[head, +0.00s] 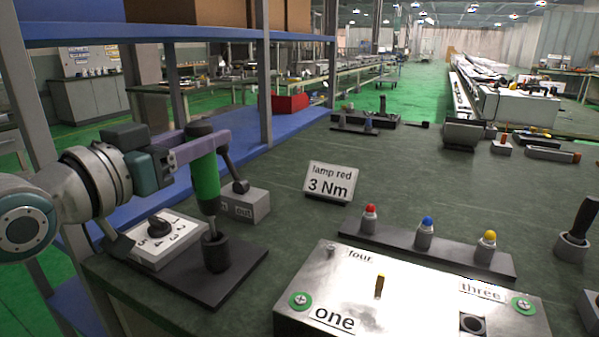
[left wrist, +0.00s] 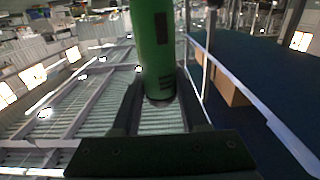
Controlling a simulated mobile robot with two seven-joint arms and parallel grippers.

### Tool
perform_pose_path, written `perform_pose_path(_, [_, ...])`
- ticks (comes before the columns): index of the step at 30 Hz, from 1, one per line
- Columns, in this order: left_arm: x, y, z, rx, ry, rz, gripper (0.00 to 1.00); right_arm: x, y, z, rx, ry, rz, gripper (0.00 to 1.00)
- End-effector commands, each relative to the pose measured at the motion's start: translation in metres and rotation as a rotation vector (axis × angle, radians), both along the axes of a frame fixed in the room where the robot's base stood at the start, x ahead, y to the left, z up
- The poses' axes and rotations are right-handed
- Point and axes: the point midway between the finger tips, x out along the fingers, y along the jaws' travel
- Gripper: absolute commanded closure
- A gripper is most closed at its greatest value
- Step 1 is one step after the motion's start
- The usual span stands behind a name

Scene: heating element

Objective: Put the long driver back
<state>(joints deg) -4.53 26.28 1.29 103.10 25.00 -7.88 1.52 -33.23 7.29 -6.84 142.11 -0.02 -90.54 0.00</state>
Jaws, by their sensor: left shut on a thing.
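The long driver (head: 206,182) has a green body, a black top and a grey lower end, and stands upright. My left gripper (head: 203,146) is shut on its upper body. The green driver body (left wrist: 156,45) also shows between the fingers in the left wrist view. Its lower end meets the mouth of a black round holder (head: 216,254) on a dark base plate (head: 232,281). The picture does not show how deep the tip sits in the holder. My right gripper is not in view.
A white numbered dial box (head: 165,241) and a grey box with a lever (head: 252,205) stand close to the holder. A metal panel (head: 385,306), a strip with coloured-top pieces (head: 392,238) and a "lamp red 3 Nm" sign (head: 331,181) are to the right. The bench middle is clear.

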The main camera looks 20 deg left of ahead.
Motion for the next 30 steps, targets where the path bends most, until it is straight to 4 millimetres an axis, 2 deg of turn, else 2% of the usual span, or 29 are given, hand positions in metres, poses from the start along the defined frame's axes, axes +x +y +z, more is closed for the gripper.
perform_pose_path(9, [0.000, 0.000, -0.041, 0.000, -0.004, 0.000, 1.00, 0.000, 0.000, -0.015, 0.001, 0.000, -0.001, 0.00])
perform_pose_path(23, [0.000, 0.000, -0.047, 0.001, -0.004, -0.001, 1.00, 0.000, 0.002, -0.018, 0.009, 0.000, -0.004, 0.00])
perform_pose_path(24, [0.000, 0.000, -0.049, 0.001, 0.000, -0.001, 0.54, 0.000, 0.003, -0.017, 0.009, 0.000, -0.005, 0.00])
perform_pose_path(30, [0.000, 0.000, -0.048, 0.000, 0.000, -0.001, 0.32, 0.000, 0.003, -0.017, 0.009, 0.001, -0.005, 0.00])
